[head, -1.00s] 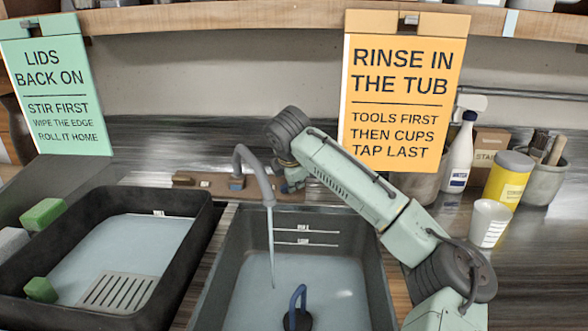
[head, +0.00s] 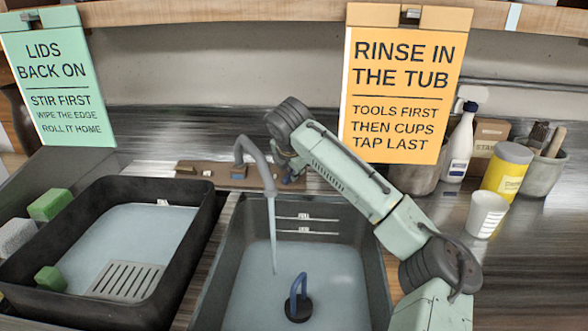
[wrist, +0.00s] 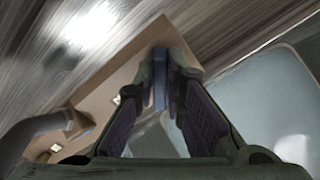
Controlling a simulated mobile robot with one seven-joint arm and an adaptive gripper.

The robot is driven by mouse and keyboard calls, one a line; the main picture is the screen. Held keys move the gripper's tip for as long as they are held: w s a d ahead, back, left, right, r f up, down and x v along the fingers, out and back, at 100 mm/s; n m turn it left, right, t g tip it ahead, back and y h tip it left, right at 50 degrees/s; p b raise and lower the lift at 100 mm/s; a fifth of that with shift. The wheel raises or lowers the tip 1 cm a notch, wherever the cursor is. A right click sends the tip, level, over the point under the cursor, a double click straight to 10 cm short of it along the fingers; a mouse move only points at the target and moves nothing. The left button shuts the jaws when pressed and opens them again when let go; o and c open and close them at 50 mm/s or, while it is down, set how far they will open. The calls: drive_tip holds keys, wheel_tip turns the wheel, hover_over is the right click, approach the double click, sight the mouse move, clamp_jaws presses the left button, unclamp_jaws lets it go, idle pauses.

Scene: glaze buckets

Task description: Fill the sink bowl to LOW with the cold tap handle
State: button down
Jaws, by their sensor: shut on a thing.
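My gripper (wrist: 168,75) is shut on a blue tap handle (wrist: 160,95) above the wooden tap ledge. In the head view my gripper (head: 289,172) is right of the grey tap spout (head: 250,150), and the handle is mostly hidden. A thin water stream (head: 272,235) runs from the spout into the dark sink bowl (head: 345,232). Pale water (head: 335,280) covers the bowl's bottom, its surface below both white level marks (head: 306,224) on the back wall. The mark labels are too small to read surely. A blue-handled plug (head: 298,300) stands in the water.
A black tub (head: 195,235) with water, a grate and green blocks is at left. A white cup (head: 487,214), yellow canister (head: 507,172), spray bottle (head: 460,145) and brush pot (head: 542,170) stand at right. An orange sign (head: 405,85) hangs behind my arm.

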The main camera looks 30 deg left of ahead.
drive_tip(key=c, duration=1.7)
unclamp_jaws()
drive_tip(key=shift+o, duration=0.2)
drive_tip(key=v, duration=1.2)
